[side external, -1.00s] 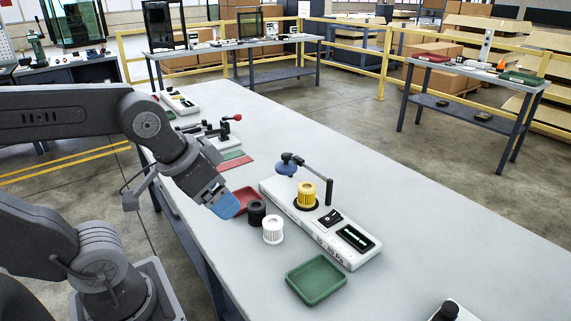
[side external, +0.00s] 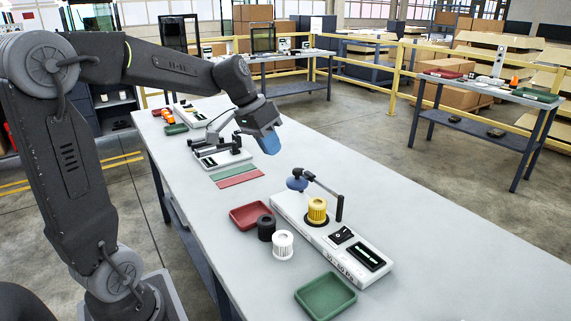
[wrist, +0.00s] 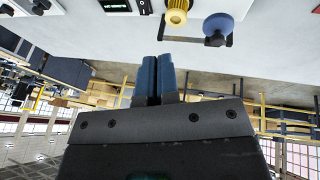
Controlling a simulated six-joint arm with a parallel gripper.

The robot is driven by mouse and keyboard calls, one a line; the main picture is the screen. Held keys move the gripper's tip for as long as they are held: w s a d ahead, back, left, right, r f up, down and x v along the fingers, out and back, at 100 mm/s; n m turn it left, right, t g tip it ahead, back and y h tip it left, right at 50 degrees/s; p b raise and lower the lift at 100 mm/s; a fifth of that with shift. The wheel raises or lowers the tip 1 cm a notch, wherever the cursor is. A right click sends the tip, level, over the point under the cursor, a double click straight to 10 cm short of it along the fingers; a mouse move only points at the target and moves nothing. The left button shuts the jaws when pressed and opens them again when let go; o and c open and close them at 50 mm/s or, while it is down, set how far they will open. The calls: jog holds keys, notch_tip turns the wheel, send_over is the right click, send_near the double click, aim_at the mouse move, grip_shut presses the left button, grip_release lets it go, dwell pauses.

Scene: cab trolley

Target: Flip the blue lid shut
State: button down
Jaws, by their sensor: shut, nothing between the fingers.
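The blue lid (side external: 297,183) is a round disc on the end of a black arm hinged to a post on a white device (side external: 320,240). It stands open, off to the back left of the yellow ribbed cylinder (side external: 317,210) on that device. In the wrist view the lid (wrist: 218,28) shows at top right, beside the yellow cylinder (wrist: 176,12). My gripper (side external: 269,146) has blue fingers. It hangs over the table, above and behind the lid, touching nothing. In the wrist view its fingers (wrist: 166,75) are together and empty.
A red tray (side external: 250,215), a black cylinder (side external: 266,227) and a white cylinder (side external: 283,245) stand left of the device. A green tray (side external: 326,295) lies in front. Another device (side external: 222,155) and flat mats (side external: 238,179) lie further back. The table's right side is clear.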

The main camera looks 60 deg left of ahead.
jog(key=h, duration=0.1)
send_near(297, 177)
jog(key=s+a+r, duration=0.1)
jog(key=s+r, duration=0.3)
jog(key=a+f+t, duration=0.2)
jog(key=a, duration=0.6)
jog(key=shift+w+n+h, duration=0.3)
jog(key=shift+n+h, duration=0.1)
jog(key=shift+d+f, duration=0.1)
jog(key=shift+f, duration=0.05)
jog(key=w+d+f, duration=0.5)
jog(key=d+f, duration=0.2)
jog(key=shift+w+d+f, duration=0.2)
jog(key=shift+w+f, duration=0.2)
